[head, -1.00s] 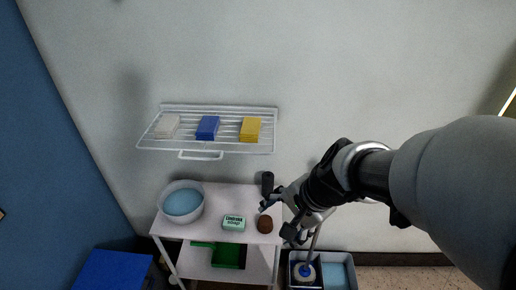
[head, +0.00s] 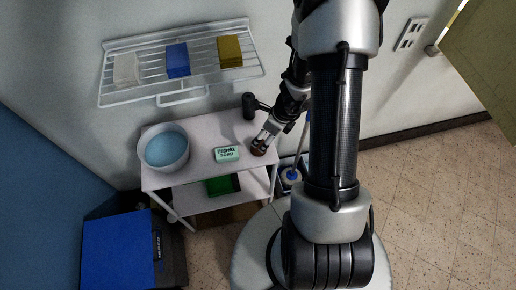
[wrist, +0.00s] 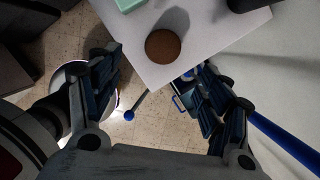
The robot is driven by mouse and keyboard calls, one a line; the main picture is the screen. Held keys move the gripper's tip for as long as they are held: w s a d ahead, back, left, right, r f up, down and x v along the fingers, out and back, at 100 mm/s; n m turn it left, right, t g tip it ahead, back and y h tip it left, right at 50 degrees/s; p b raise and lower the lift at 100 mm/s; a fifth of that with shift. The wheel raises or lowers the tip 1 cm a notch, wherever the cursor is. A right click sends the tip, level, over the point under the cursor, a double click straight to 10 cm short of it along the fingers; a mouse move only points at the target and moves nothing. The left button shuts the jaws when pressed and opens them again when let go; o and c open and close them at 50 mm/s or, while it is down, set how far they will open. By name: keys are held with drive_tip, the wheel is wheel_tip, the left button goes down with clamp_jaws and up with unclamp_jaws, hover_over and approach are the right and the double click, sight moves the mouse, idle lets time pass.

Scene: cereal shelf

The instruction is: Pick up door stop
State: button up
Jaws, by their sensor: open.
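A small round brown piece (head: 258,151), which I take to be the door stop, sits at the front right corner of the white cart's top. In the wrist view the brown piece (wrist: 163,46) shows its round top, ahead of and between my fingers. My gripper (wrist: 160,88) is open and empty, its dark fingers spread wide. In the head view my gripper (head: 263,139) is just above and beside the brown piece and partly covers it. I cannot tell there whether they touch.
The white cart (head: 203,133) also bears a bowl of blue liquid (head: 166,149), a green soap box (head: 227,153) and a dark cylinder (head: 249,106). A wire shelf (head: 200,84) with sponges hangs above. A mop handle (head: 304,134) stands close on the right.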

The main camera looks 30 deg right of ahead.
sight(254, 152)
drive_tip(key=b+x, duration=0.1)
drive_tip(key=x, duration=0.2)
drive_tip(key=b+x, duration=0.2)
drive_tip(key=x, duration=0.2)
drive_tip(key=b+x, duration=0.2)
drive_tip(key=x, duration=0.2)
drive_tip(key=shift+w+d, duration=0.1)
drive_tip(key=shift+w, duration=0.25)
drive_tip(key=shift+r, duration=0.1)
drive_tip(key=c, duration=1.2)
